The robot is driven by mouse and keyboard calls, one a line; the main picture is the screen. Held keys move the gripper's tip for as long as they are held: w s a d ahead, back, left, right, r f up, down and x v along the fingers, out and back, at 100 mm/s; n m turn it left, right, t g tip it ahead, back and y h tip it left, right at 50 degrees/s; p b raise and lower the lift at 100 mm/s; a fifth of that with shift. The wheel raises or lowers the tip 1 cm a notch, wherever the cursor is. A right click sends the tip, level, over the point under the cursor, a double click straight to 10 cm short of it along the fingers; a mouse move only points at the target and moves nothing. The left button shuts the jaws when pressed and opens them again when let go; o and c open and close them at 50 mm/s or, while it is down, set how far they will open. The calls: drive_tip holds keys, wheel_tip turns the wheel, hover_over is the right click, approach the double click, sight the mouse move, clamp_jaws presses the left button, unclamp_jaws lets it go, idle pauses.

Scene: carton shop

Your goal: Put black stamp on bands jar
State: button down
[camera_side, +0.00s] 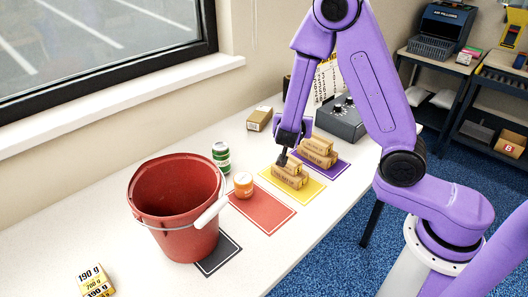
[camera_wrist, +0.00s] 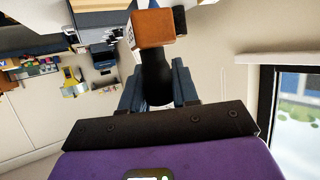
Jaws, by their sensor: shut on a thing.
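My gripper (camera_side: 284,150) is above and beside the small cartons on the yellow mat. In the wrist view my gripper (camera_wrist: 158,92) is shut on the black handle of the black stamp (camera_wrist: 154,72). The stamp's orange-brown block end shows past the fingers. In the side view the stamp is too small and dark to separate clearly from the fingers.
A red bucket (camera_side: 175,205) stands left of the jars, partly over a black mat (camera_side: 218,262). Brown cartons sit on the yellow mat (camera_side: 305,197) and purple mat (camera_side: 335,165). A grey box with knobs (camera_side: 342,122) is behind. The red mat's front (camera_side: 265,214) is clear.

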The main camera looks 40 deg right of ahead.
drive_tip(key=w+a+n+t+y, duration=0.4)
drive_tip(key=w+n, duration=0.1)
drive_tip(key=w, duration=0.1)
drive_tip(key=r+n+t+y, duration=0.1)
drive_tip(key=r+n+y, duration=0.1)
drive_tip(key=n+y, duration=0.95)
hover_over(238, 176)
drive_tip(key=shift+m+y, duration=0.35)
drive_tip(key=shift+y, duration=0.2)
drive_tip(key=shift+a+f, duration=0.1)
drive_tip(key=shift+f, duration=4.1)
drive_tip(key=shift+f, duration=0.1)
drive_tip(key=c, duration=0.8)
unclamp_jaws()
drive_tip(key=shift+c, duration=0.2)
